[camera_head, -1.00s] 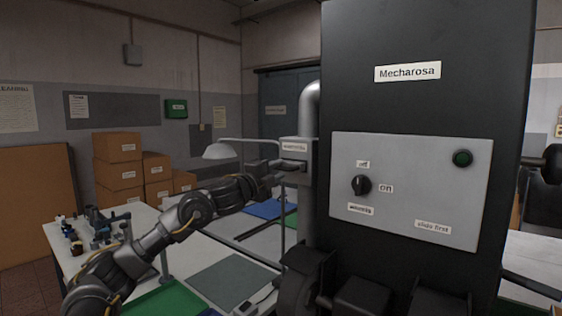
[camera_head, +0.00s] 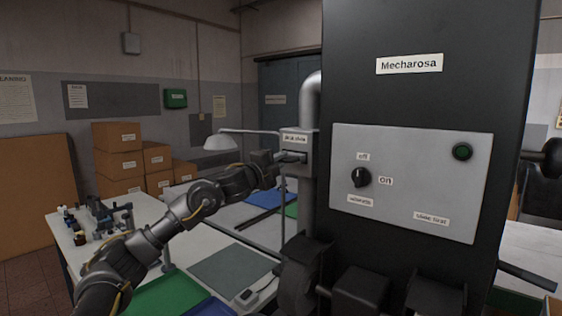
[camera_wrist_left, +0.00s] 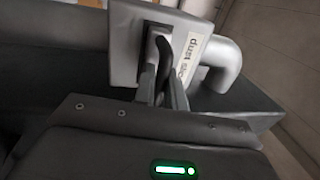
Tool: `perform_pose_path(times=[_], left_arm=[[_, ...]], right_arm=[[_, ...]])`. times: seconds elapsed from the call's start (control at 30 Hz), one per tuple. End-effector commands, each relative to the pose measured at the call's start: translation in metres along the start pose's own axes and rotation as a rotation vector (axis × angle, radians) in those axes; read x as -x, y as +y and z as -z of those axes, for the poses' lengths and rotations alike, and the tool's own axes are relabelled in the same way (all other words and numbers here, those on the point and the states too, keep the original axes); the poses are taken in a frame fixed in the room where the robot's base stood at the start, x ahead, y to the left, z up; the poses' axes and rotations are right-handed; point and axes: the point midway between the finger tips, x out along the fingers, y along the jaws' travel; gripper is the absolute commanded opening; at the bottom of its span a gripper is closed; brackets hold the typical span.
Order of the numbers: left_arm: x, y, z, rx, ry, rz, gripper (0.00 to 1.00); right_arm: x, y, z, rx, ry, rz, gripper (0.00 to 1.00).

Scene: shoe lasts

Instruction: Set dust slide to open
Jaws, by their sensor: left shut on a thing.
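The dust slide is a grey box (camera_head: 297,140) with a white label, set on the metal pipe left of the black machine in the head view. The box also shows in the left wrist view (camera_wrist_left: 128,42), with a dark slot and a dark handle (camera_wrist_left: 163,52) standing out of it. My left gripper (camera_head: 287,157) reaches the front of the box and is shut on the handle. Its fingers (camera_wrist_left: 164,90) close around the handle in the wrist view and partly hide it. My right gripper is not in view.
The black Mecharosa machine (camera_head: 430,95) stands at the right, with a grey panel (camera_head: 405,215), a black knob (camera_head: 361,178) and a green button (camera_head: 462,152). A white table (camera_head: 150,210) with small tools and a lamp (camera_head: 220,142) lie to the left. Cardboard boxes (camera_head: 118,160) are stacked behind.

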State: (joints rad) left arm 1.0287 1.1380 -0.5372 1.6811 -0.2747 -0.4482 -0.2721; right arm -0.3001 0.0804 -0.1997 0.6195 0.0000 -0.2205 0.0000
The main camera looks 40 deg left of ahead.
Motion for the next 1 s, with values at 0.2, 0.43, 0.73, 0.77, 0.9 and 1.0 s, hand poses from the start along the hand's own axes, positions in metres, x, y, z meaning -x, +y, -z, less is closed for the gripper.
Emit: perform_pose_path(times=[0.2,0.43,0.73,0.77,0.9,1.0], left_arm=[[0.03,0.0,-0.001,-0.004,0.0,0.0,0.0],[0.069,-0.009,-0.001,-0.003,0.0,-0.001,0.0],[0.073,-0.012,0.0,-0.002,0.001,-0.002,0.0],[0.073,-0.012,0.0,-0.002,0.001,-0.002,0.0],[0.073,-0.012,0.0,-0.002,0.001,-0.002,0.28],[0.073,-0.012,0.0,-0.001,0.001,-0.001,0.29]], right_arm=[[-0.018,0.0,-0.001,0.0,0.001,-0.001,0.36],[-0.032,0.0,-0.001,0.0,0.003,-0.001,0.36],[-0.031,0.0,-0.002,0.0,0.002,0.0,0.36],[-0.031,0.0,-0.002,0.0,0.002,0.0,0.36],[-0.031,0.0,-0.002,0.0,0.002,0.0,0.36],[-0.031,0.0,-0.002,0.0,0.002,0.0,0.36]])
